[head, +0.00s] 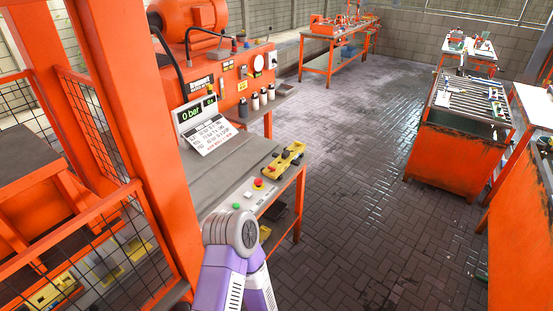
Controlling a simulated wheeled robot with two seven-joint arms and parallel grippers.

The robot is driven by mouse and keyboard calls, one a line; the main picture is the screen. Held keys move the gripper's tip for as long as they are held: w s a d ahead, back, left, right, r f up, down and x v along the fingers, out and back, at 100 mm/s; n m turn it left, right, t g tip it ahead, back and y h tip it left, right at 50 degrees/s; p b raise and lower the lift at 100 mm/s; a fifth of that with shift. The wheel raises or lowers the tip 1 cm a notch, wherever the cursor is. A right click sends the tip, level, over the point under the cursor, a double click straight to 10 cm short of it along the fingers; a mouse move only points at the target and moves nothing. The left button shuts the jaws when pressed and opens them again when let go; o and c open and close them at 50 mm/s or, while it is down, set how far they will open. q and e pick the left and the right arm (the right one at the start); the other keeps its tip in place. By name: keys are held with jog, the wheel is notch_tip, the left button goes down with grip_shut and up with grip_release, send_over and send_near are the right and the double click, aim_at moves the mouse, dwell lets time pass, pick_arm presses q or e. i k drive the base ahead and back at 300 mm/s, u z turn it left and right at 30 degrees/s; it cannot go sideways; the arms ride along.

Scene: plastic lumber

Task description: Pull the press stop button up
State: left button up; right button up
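The press has an orange frame and a grey table (243,160). A strip of controls lies along the table's right edge. A red button on a yellow base (258,183) sits on this strip, next to a green button (236,205) and a pale button (248,195). A second red button (272,168) is on a yellow box with dark knobs farther back. I cannot tell which red one is the press stop button, or whether either is pressed in. A purple and white arm of mine with a grey joint rises from below, in front of the strip. Neither gripper shows.
An orange mesh guard (95,130) and thick post (125,110) stand at the left. A display reading "0 bar" (195,112) stands behind the table. Orange workbenches (460,150) stand at the right. The brick-patterned floor (345,190) between is clear.

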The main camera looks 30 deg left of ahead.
aim_at(257, 181)
jog(key=i, duration=2.25)
jog(key=u, duration=2.95)
